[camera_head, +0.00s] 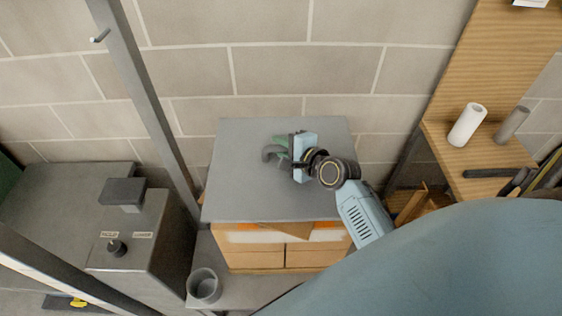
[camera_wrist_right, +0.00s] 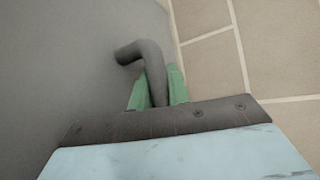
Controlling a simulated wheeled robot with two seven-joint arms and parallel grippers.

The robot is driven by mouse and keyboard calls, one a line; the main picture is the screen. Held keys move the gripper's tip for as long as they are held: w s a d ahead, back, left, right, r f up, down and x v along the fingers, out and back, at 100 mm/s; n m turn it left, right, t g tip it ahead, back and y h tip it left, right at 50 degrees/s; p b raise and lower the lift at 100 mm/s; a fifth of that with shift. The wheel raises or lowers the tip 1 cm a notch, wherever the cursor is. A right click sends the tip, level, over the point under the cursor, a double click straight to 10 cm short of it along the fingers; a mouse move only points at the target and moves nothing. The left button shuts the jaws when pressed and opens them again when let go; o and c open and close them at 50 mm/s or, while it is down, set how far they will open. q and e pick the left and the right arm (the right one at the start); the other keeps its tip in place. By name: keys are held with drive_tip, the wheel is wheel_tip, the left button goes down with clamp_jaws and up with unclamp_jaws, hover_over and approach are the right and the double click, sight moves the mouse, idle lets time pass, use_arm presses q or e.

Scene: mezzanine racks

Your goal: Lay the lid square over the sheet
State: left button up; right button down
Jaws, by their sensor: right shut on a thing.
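A flat grey lid (camera_head: 240,180) lies level above a wooden box-like stack (camera_head: 255,260) against the wall. My right gripper (camera_head: 278,153) is over the lid's upper right part. Its green fingers are shut on the lid's dark grey curved handle, which shows clearly in the right wrist view (camera_wrist_right: 148,62). The lid's surface fills the left of that view (camera_wrist_right: 60,70). A sheet cannot be made out for sure; a pale strip (camera_head: 250,237) and orange bits show under the lid's front edge. Whether the lid touches what is below cannot be told. My left gripper is not in view.
A grey cup (camera_head: 204,285) stands in front. A wooden shelf (camera_head: 465,155) at the right holds a white roll (camera_head: 467,124) and a grey cylinder (camera_head: 511,125). A block wall closes the back.

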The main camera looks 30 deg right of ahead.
drive_tip(key=shift+f, duration=0.55)
wheel_tip(320, 180, down, 3)
drive_tip(key=shift+f+b, duration=0.1)
drive_tip(key=shift+b, duration=0.75)
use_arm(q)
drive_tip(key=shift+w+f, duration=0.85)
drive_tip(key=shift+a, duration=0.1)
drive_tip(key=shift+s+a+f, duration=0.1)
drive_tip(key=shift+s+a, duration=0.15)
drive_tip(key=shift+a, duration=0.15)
use_arm(e)
drive_tip(key=c, duration=1.3)
unclamp_jaws()
drive_tip(key=shift+f, duration=0.15)
